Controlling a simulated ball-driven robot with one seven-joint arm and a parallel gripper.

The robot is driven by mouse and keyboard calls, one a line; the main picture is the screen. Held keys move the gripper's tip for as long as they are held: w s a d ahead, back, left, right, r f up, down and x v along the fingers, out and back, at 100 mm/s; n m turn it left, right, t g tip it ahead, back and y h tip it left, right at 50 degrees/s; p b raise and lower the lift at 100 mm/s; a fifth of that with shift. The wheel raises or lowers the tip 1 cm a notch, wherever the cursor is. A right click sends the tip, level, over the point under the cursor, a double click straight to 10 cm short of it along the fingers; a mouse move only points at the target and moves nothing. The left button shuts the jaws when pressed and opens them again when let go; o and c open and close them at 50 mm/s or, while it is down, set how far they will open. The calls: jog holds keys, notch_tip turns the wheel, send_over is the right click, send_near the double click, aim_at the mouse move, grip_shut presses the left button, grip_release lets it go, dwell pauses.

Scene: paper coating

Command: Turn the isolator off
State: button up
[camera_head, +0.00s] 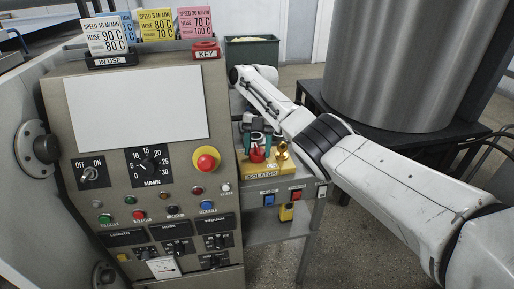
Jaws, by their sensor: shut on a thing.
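The isolator is a yellow box (247,168) labelled "ISOLATOR", on the side shelf right of the control panel. Its red switch handle (257,156) sits on top. My gripper (258,148) comes down from above, its teal fingers shut on the red handle, one on each side. The fingers hide part of the handle, so its exact angle is hard to tell. A brass-coloured piece (282,151) stands on the box just right of the handle.
The control panel (142,195) stands close on the left, with a red emergency button (206,160) on a yellow base near the isolator. A large metal drum (405,60) stands behind my arm. Blue and red switches (269,199) sit on the shelf front.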

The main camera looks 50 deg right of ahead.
aim_at(257, 149)
dwell(0.3)
jog(key=o, duration=1.5)
notch_tip(257, 149, up, 3)
jog(key=p, duration=0.3)
jog(key=shift+r, duration=0.1)
jog(key=r+p, duration=0.1)
jog(key=p, duration=0.1)
jog(key=s+r+p, duration=0.1)
jog(key=p, duration=0.2)
jog(key=shift+s+a+r+p, duration=0.1)
jog(key=shift+s+a+p, duration=0.1)
jog(key=shift+s+p, duration=0.1)
jog(key=r+p, duration=0.1)
jog(key=s+p, duration=0.1)
jog(key=p, duration=0.1)
jog(key=shift+s+a+r, duration=0.15)
jog(key=shift+a+r, duration=0.05)
jog(key=shift+r, duration=0.2)
jog(key=s+a+r+p, duration=0.1)
jog(key=s+r+p, duration=0.1)
jog(key=s, duration=0.1)
jog(key=s+a+r+p, duration=0.1)
jog(key=s+p, duration=0.1)
jog(key=s, duration=0.2)
jog(key=s+a+r+p, duration=0.2)
jog(key=s, duration=0.1)
jog(key=shift+s+r, duration=0.15)
jog(key=shift+r, duration=0.2)
